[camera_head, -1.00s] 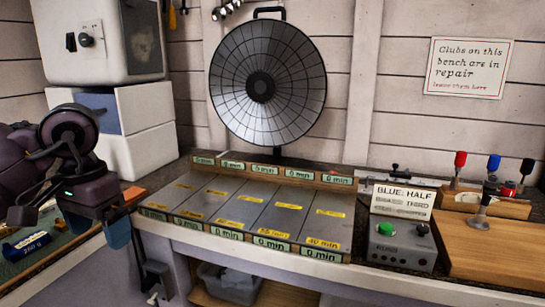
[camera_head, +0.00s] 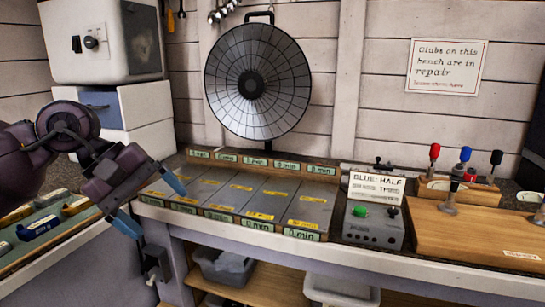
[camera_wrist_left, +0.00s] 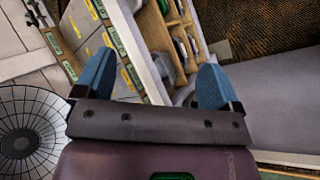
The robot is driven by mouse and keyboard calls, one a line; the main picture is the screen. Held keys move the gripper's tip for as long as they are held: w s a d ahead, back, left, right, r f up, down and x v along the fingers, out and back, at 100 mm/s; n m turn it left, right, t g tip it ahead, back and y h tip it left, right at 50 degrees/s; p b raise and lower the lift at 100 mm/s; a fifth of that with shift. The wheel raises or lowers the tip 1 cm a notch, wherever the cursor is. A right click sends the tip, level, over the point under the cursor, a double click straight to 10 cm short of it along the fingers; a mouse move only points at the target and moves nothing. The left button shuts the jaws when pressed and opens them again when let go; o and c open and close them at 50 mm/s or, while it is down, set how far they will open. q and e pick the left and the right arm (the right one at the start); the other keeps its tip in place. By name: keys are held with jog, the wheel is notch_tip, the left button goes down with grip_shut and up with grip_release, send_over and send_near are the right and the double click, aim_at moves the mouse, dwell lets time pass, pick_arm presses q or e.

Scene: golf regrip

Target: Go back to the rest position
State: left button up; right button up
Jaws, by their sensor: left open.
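My left gripper (camera_head: 150,202) is at the left of the head view, its two blue fingers spread wide with nothing between them. It hangs over the front left corner of the row of grey panels (camera_head: 248,198) marked with yellow labels and "0 min" tags. In the left wrist view the open fingers (camera_wrist_left: 155,82) show again, with the bench edge and shelves beyond them. My right gripper is not in view.
A control box (camera_head: 373,229) with a green button and a "BLUE: HALF" card stands right of the panels. A wooden board (camera_head: 480,235) lies farther right. A round dish heater (camera_head: 258,80) stands behind. A tray with coloured items (camera_head: 45,232) is at left.

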pick_arm(q)
jog(key=d+r+n+t+h+p, duration=0.1)
jog(key=d+r+n+h, duration=0.4)
jog(key=n, duration=0.4)
jog(key=d+r+n+t+h, duration=0.1)
jog(key=d+r+n+h, duration=0.15)
jog(key=n+h, duration=0.5)
jog(key=w+a+f+m+t+y+p, duration=0.1)
jog(key=a+f+m+t+y, duration=0.3)
jog(key=f+m, duration=0.55)
jog(key=a+f+m+t+y+p, duration=0.15)
jog(key=f+m+t+y, duration=0.35)
jog(key=m, duration=0.9)
jog(key=w+a+f+m+t+y, duration=0.1)
jog(key=a+f+m+t+y, duration=0.35)
jog(key=m, duration=0.75)
jog(key=s+a+f+n+g+y+p, duration=0.2)
jog(key=s+f+n, duration=0.4)
jog(key=s+f, duration=0.7)
jog(key=s+a+f+n+g+y+p, duration=0.1)
jog(key=s+a+f+n+g+y, duration=0.2)
jog(key=s+f, duration=1)
jog(key=s+a+n+y, duration=0.1)
jog(key=s+n, duration=0.2)
jog(key=shift+s+g+p, duration=0.35)
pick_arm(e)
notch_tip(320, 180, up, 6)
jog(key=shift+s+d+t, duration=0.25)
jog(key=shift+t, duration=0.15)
